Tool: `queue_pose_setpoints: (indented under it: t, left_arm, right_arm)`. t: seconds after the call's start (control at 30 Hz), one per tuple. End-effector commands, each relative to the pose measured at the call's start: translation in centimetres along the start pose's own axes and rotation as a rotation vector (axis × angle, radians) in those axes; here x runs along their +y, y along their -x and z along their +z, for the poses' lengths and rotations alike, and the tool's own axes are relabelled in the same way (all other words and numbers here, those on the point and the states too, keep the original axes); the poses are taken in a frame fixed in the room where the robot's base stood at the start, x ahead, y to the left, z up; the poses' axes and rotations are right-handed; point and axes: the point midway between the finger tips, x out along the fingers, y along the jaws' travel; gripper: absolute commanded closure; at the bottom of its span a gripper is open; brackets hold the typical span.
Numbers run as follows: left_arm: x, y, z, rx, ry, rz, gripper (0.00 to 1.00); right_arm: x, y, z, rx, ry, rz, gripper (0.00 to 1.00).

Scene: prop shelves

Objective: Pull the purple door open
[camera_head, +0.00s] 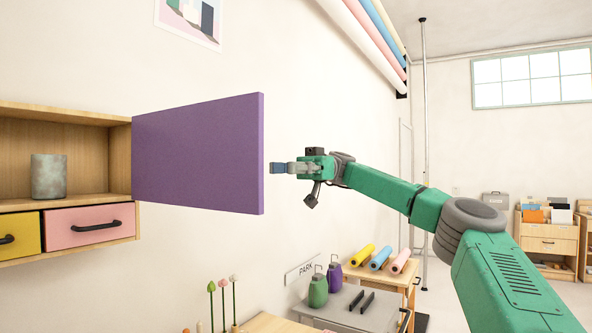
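The purple door (198,152) stands swung out from the right side of a wall-mounted wooden cabinet (122,165). Its free edge faces right, and the cabinet's upper compartment is exposed. No handle shows on the face in view. My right gripper (278,168) is just right of the door's free edge, its blue fingertips pointing left at it. A small gap shows between them in the picture. The fingers overlap from this side, so I cannot tell whether they are open or shut. My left gripper is not in view.
A grey cup (49,176) stands in the open compartment, above a yellow drawer (20,235) and a pink drawer (90,225). Below right, a grey-topped table (345,318) holds a green bottle (318,288) and a purple bottle (334,274). Air around the door looks clear.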

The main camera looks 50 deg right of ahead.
Motion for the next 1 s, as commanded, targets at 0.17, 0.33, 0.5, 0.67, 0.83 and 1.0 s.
queue_pose_setpoints:
  t: [0.17,0.33,0.5,0.67,0.83,1.0]
  left_arm:
    - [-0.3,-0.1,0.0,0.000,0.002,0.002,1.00]
    - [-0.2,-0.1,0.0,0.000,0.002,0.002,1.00]
    - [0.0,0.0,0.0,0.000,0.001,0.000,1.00]
    - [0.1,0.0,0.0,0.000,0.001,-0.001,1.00]
    - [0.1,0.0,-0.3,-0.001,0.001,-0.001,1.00]
    - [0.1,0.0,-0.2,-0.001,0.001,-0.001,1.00]
  right_arm:
    - [0.2,2.2,-0.2,-0.007,-0.002,0.000,0.71]
    - [0.2,3.7,-0.2,-0.008,-0.001,-0.002,0.71]
    - [0.1,4.6,0.0,-0.006,-0.001,-0.003,0.71]
    - [0.0,4.9,0.1,-0.003,-0.001,-0.003,0.71]
    - [0.0,4.8,0.0,-0.004,-0.001,-0.003,0.71]
    - [0.1,4.4,-0.1,-0.007,-0.001,-0.004,0.71]
